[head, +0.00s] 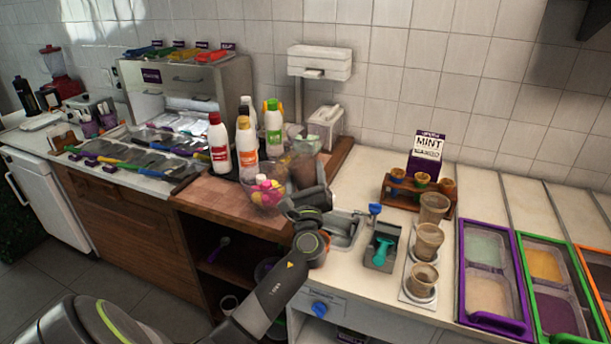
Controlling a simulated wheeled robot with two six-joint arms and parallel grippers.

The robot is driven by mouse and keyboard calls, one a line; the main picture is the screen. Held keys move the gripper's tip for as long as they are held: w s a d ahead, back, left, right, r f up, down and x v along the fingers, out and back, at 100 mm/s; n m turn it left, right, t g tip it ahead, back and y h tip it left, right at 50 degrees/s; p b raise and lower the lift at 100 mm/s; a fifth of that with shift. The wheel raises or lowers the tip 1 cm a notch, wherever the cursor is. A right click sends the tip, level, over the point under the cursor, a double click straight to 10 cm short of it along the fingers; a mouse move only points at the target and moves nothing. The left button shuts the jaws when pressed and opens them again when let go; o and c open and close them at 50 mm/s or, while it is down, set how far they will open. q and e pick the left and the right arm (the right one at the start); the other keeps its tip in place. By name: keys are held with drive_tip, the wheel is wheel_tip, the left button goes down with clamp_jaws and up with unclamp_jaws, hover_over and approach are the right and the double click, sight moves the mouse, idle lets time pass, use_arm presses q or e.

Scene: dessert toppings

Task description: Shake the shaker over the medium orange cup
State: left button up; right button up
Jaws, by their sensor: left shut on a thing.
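My left gripper (306,187) is above the right end of the wooden counter, shut on a brownish, blurred thing (303,168). The gripper partly hides it, and I cannot tell for sure whether it is the shaker or a cup. Brownish cups stand in a row on the right counter: a back cup (434,207), a middle cup (428,241) and a front cup (422,279). None looks clearly orange. The gripper is left of these cups and apart from them. My right gripper is not in view.
Bottles with red (219,145), yellow (246,143) and green (273,128) accents stand behind a clear bowl (266,190) of colourful balls. A wooden rack (401,192) holds cones by the mint sign (426,155). Purple (500,323) and green (537,331) trays lie right.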

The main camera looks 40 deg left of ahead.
sight(306, 171)
use_arm(q)
drive_tip(key=shift+f+b, duration=1.5)
drive_tip(key=shift+f, duration=0.3)
drive_tip(key=shift+s+r+p, duration=0.1)
drive_tip(key=shift+r+p, duration=3.35)
drive_tip(key=shift+r, duration=0.35)
drive_tip(key=shift+f, duration=0.15)
wheel_tip(306, 171, down, 8)
drive_tip(key=b, duration=0.8)
